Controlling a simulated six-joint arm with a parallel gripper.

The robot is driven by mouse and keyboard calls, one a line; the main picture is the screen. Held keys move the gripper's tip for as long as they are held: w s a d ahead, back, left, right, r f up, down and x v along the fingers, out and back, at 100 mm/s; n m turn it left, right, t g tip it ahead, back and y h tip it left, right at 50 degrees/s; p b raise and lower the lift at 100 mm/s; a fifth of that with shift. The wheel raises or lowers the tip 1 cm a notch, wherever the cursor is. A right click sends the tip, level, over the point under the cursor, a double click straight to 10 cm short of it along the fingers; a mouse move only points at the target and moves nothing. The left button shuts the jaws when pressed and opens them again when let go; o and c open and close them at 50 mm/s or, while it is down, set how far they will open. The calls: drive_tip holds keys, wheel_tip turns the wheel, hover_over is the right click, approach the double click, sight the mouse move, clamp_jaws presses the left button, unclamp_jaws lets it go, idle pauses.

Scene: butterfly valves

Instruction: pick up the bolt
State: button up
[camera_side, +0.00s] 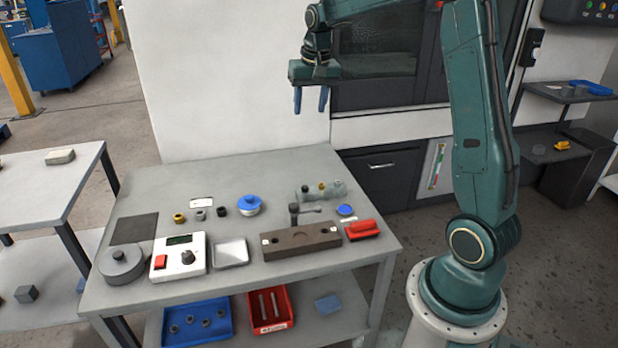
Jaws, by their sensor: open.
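My gripper (310,108) is high above the back right part of the grey worktable (160,184), with its two blue fingers apart and pointing down, nothing between them. I cannot tell for sure which thing is the bolt. A small dark upright piece with a lever-like arm (295,214) stands behind the brown block (300,241), well below my gripper.
On the table are a yellow ring (179,218), a grey ring (200,215), a black piece (222,211), a blue-topped round part (249,205), a control box (179,256) and a red piece (362,230). The table's back left is clear. A white wall panel (230,80) stands behind.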

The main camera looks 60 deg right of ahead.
drive_tip(key=w+d+f+m+g, duration=0.1)
drive_tip(key=w+d+f+m, duration=0.2)
drive_tip(key=d+f, duration=0.9)
drive_tip(key=m+g+y, duration=0.1)
drive_tip(key=m, duration=0.2)
hover_over(338, 181)
wheel_tip(338, 181, down, 9)
drive_tip(key=shift+s, duration=0.1)
drive_tip(key=shift+f, duration=4.25)
drive_tip(key=shift+f, duration=2.6)
